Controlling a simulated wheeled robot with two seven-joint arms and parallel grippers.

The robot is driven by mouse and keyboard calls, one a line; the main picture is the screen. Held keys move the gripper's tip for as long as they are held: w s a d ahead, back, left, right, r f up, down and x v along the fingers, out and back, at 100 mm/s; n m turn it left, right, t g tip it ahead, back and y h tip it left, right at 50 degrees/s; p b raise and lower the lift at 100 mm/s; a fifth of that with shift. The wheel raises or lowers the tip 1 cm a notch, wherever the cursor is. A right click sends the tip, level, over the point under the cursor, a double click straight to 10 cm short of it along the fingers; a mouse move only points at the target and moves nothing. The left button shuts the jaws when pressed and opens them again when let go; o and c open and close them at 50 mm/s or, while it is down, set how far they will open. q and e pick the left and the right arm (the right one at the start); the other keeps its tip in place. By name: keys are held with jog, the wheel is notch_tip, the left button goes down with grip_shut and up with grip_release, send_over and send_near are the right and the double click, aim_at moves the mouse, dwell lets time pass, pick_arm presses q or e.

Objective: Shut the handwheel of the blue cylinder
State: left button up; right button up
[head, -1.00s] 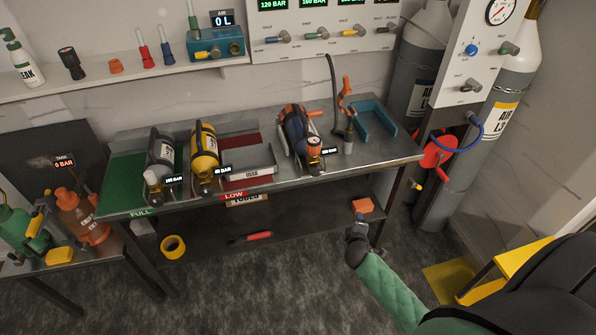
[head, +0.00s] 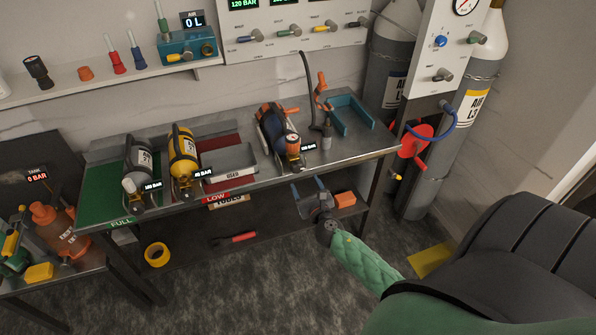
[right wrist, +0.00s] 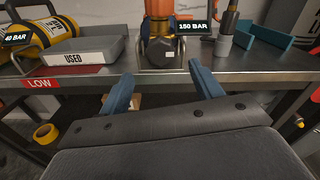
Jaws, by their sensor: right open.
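The blue cylinder (head: 270,126) lies on the bench, right of centre, with an orange fitting at its near end and a dark handwheel (head: 293,165) facing the front edge. In the right wrist view its orange fitting (right wrist: 158,26) and the dark handwheel (right wrist: 161,53) show straight ahead, by a "150 BAR" label. My right gripper (head: 309,190) is open and empty, in front of the bench edge and lower than the handwheel, apart from it. Its two blue fingers (right wrist: 160,80) frame the space below the handwheel. My left gripper is out of view.
A yellow cylinder (head: 182,155) and a grey cylinder (head: 138,160) lie to the left. The "USED" tray (head: 233,166), a hose with a grey end (head: 326,138) and a blue cradle (head: 352,112) are near. The steel bench edge (right wrist: 230,76) lies between gripper and cylinder.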

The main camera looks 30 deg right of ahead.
aim_at(298, 170)
jog(key=p+x, duration=0.2)
jog(key=x, duration=0.4)
jog(key=shift+w+d, duration=0.1)
jog(key=shift+w, duration=0.3)
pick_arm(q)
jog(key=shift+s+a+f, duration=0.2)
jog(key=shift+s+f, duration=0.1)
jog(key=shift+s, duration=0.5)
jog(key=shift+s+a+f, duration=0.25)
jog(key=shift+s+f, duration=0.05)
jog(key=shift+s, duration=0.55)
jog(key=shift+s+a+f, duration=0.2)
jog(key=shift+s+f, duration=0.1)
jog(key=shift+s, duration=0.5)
pick_arm(e)
jog(key=shift+w+d, duration=0.1)
jog(key=shift+w, duration=0.25)
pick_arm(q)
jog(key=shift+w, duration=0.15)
pick_arm(e)
jog(key=c, duration=1)
